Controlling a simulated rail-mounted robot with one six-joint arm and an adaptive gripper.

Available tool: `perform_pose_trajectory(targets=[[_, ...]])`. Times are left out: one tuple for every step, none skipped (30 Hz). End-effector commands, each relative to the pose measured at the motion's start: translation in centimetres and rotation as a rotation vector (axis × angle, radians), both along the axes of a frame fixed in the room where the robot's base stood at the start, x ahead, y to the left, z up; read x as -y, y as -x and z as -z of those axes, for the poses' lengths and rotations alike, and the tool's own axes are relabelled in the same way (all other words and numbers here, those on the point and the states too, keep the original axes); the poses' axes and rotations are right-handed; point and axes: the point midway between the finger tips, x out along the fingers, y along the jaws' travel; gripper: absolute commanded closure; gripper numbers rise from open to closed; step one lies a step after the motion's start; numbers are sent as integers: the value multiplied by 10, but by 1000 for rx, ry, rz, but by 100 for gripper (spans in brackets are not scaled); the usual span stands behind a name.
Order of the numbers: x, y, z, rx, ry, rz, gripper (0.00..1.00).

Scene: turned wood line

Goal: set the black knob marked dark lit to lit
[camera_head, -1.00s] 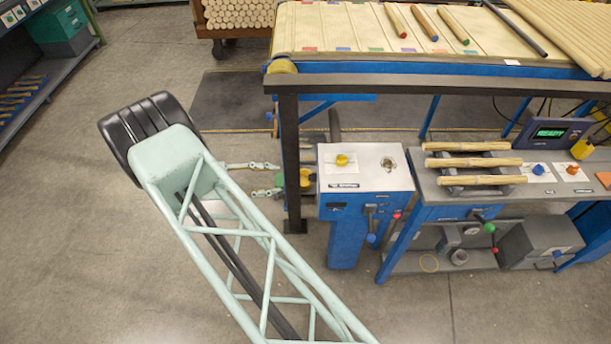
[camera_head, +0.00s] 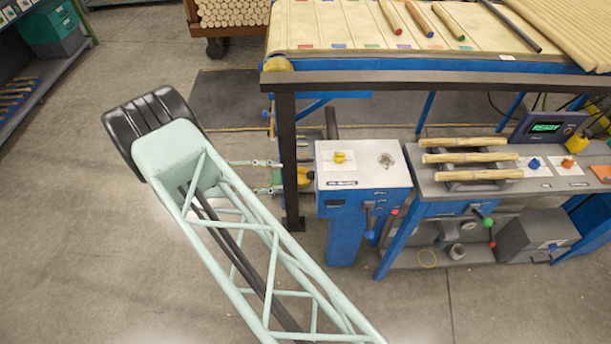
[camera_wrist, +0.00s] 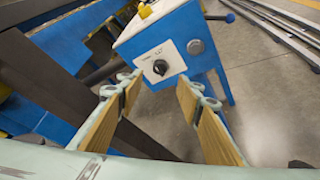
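The black knob (camera_wrist: 160,67) shows in the wrist view on a white plate (camera_wrist: 151,61) on the side of a blue box (camera_wrist: 165,27). It has a pale pointer mark. The small print beside it is too small to read, so I cannot tell its setting. My gripper (camera_wrist: 158,80) is open, with one wood-coloured finger on each side below the knob and nothing between them. The fingers appear short of the knob. In the head view my gripper (camera_head: 280,177) is left of the blue box, partly behind a dark post, and the black knob is hidden.
The box top (camera_head: 362,164) carries a yellow knob (camera_head: 340,157). The dark post (camera_head: 290,160) stands close to my gripper. Levers (camera_head: 370,222) hang on the box front. A grey bench (camera_head: 550,180) with turned wood pieces stands to the right. The floor at left is clear.

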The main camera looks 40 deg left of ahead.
Motion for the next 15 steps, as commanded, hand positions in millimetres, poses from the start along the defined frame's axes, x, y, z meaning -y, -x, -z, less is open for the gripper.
perform_pose_trajectory(targets=[[4, -4, 2, -1, 1, 1, 66], [6, -7, 3, -1, 1, 1, 66], [9, -10, 4, -1, 1, 2, 66], [11, -14, 6, -2, 2, 1, 66], [13, -17, 7, -1, 2, 1, 66], [16, -21, 8, -1, 2, 1, 66], [18, -23, 9, -1, 2, 1, 66], [20, -26, 10, -1, 2, 1, 66], [23, -30, 12, -1, 2, 1, 66], [26, -33, 13, -2, 2, 1, 66], [28, -36, 15, -2, 2, 1, 66], [31, -41, 16, -1, 1, 2, 66], [33, -44, 17, -1, 1, 1, 66], [35, -47, 18, -1, 1, 1, 66], [39, -51, 20, -1, 1, 1, 66]])
